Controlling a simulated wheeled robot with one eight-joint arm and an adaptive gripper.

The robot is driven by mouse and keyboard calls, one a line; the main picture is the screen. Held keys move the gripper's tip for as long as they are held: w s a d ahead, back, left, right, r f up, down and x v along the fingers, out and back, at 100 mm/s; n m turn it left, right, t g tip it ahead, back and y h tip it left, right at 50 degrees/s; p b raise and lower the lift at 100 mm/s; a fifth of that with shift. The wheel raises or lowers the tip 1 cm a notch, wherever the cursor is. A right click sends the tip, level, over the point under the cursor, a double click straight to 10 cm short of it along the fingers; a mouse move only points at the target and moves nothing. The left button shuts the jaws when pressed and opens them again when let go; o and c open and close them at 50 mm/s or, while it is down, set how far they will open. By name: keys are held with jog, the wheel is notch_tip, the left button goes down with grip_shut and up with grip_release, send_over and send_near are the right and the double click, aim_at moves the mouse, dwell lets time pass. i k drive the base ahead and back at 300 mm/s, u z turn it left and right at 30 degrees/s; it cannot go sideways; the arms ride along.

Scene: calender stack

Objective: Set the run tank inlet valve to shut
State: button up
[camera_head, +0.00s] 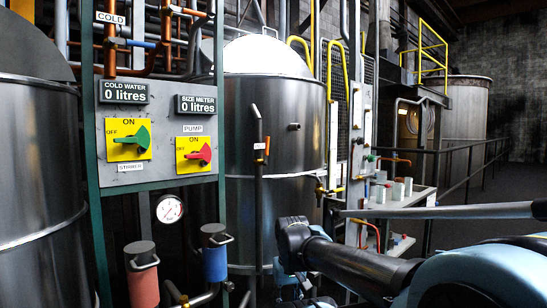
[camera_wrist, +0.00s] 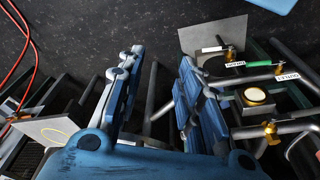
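In the wrist view, my gripper (camera_wrist: 162,60) is open, with its two blue fingers apart and nothing held between them. To the right of the fingers is a brass valve with a green handle (camera_wrist: 236,64) beside small white labels, whose text I cannot read surely. A second brass valve (camera_wrist: 270,130) sits lower on a pipe. I cannot tell which valve is the run tank inlet valve. The fingers do not visibly touch either valve. In the head view, my arm reaches in at lower right and its gripper end is mostly hidden.
A control panel (camera_head: 158,172) carries a green stirrer knob (camera_head: 136,140) and a red pump knob (camera_head: 201,156). Steel tanks (camera_head: 285,205) stand beside it. Red hoses (camera_wrist: 18,65) lie at left.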

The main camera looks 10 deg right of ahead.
aim_at(265, 163)
jog(key=z, duration=0.5)
jog(key=k, duration=1.7)
jog(key=u, duration=0.35)
jog(key=i, duration=1)
jog(key=z, duration=0.05)
